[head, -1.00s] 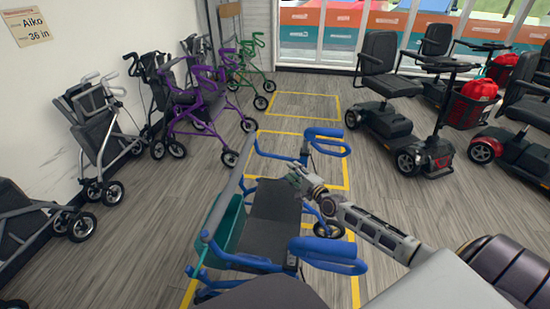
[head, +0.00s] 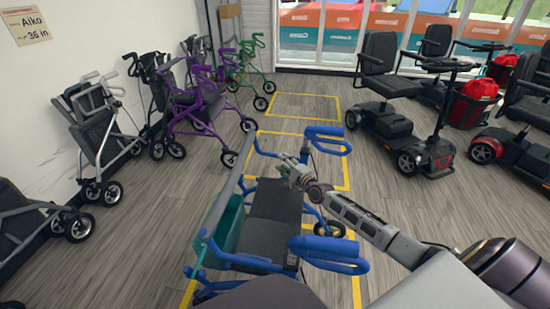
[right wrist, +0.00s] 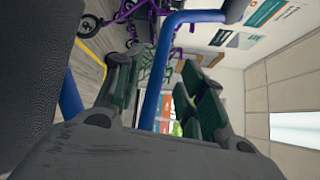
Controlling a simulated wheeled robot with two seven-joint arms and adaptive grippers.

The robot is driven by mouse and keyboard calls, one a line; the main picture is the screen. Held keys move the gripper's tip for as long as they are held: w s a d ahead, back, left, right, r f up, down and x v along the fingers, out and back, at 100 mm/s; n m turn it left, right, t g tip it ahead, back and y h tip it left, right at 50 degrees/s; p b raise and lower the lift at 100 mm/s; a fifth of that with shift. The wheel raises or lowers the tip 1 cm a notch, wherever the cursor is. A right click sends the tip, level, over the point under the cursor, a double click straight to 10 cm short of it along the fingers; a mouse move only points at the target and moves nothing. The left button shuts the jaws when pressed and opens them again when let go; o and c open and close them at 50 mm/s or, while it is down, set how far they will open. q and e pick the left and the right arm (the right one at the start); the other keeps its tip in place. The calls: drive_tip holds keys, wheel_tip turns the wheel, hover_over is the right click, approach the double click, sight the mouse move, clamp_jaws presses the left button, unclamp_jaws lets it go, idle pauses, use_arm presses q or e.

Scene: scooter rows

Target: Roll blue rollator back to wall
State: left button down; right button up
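The blue rollator (head: 335,250) stands upright right in front of me in the head view, with a dark seat (head: 275,200), a teal bag (head: 222,235) and blue handles toward the right. My right gripper (head: 288,167) is above the seat's far edge, by the far side of the frame. In the right wrist view my right gripper (right wrist: 165,100) has its fingers apart, with a blue frame tube (right wrist: 160,70) passing between them. I cannot tell if they touch it. My left gripper is not in view. The white wall (head: 105,45) is on the left.
Grey (head: 103,130), purple (head: 205,100) and green (head: 245,65) rollators stand in a row along the wall. Mobility scooters (head: 400,120) stand at right. Yellow floor outlines (head: 303,93) run down the middle. Bare floor lies between the blue rollator and the row.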

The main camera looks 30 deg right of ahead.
sight(275, 156)
drive_tip(key=shift+w+a+f+b, duration=0.15)
drive_tip(key=shift+w+b, duration=0.25)
drive_tip(key=shift+w, duration=0.7)
drive_tip(key=shift+w+a+b, duration=0.15)
drive_tip(key=shift+w+b, duration=0.2)
drive_tip(key=shift+w, duration=0.75)
drive_tip(key=shift+w+a+f+b, duration=0.15)
drive_tip(key=shift+w+b, duration=0.25)
drive_tip(key=shift+w, duration=0.7)
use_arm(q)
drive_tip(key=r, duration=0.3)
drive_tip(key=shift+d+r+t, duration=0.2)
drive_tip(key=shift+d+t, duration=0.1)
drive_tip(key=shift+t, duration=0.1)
use_arm(e)
drive_tip(key=shift+r, duration=0.1)
clamp_jaws()
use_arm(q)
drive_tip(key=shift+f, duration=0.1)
